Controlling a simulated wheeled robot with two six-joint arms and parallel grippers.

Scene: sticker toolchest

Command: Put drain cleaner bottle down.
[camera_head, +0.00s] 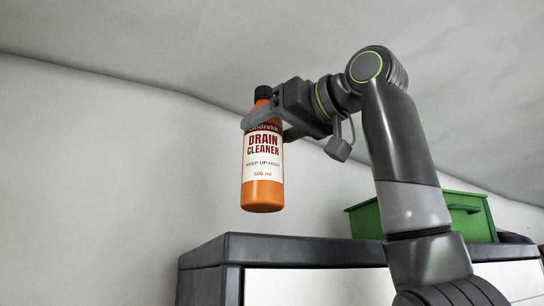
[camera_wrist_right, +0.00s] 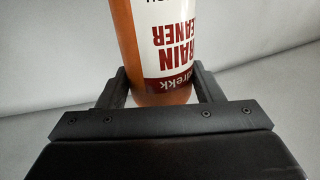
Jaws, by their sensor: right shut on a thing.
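The drain cleaner bottle (camera_head: 263,165) is orange with a black cap and a white label with red print. It hangs upright in the air in the head view, left of and above the dark-topped chest. My right gripper (camera_head: 265,122) is shut on its upper part, just below the cap. In the right wrist view the bottle (camera_wrist_right: 160,45) stands between the two fingers of my right gripper (camera_wrist_right: 161,85), with its label print upside down. My left gripper is in neither view.
A grey and white chest (camera_head: 310,250) with a dark top stands below and right of the bottle. A green box (camera_head: 465,213) sits on its top, partly hidden behind my right arm. A dark item (camera_head: 514,237) lies at its right. Bare pale walls are behind.

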